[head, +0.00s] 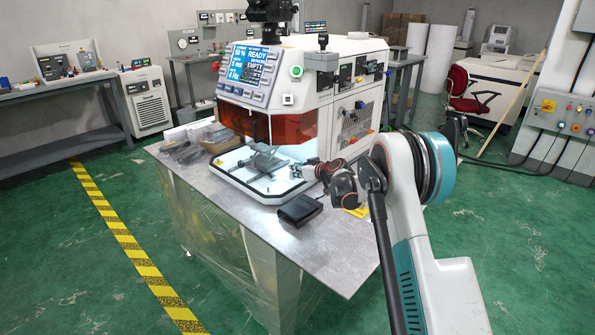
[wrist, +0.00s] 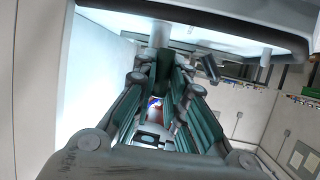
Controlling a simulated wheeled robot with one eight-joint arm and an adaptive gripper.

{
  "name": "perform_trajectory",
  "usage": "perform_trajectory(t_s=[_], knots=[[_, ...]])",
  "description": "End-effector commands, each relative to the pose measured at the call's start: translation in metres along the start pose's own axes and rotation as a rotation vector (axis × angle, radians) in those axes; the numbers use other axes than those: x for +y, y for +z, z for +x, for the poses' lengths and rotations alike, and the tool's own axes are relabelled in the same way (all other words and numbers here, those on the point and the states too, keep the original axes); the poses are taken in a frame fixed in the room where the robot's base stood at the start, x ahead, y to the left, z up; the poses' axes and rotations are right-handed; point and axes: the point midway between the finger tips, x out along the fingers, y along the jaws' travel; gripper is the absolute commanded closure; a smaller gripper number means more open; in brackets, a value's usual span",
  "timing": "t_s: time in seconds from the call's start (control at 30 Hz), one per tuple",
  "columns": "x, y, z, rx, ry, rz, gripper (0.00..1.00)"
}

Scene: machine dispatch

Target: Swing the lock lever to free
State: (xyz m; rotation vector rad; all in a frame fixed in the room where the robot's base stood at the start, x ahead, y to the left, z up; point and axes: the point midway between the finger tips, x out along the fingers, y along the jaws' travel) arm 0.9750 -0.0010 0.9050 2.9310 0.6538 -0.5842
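The white machine (head: 325,75) stands on a metal-topped table. Its screen (head: 258,64) reads READY and EMPTY. Its orange front window sits above a white, dark-rimmed tray (head: 232,178) with a dark grey part (head: 265,163) in it. My gripper (head: 297,172) is at the right side of this tray. In the wrist view my gripper (wrist: 164,75) has its teal-padded fingers close to a grey post (wrist: 160,35). Whether they touch it is unclear. A second grey post (wrist: 265,57) and a short grey cylinder (wrist: 210,68) are to the right. I cannot make out which part is the lock lever.
A black box (head: 299,209) lies on the table (head: 322,245) in front of the tray. A cardboard box (head: 215,137) and dark items lie left of the machine. Yellow-black tape (head: 125,237) marks the green floor. The floor at the left is clear.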

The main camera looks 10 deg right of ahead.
Motion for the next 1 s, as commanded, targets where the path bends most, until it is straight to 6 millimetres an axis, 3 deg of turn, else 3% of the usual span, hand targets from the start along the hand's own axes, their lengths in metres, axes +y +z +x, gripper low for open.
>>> perform_trajectory(t_s=[0.47, 1.0], knots=[[-0.004, 0.0, 0.001, 0.0, 0.044, 0.018, 1.0], [-0.014, -0.002, 0.004, 0.002, 0.273, 0.109, 1.0]])
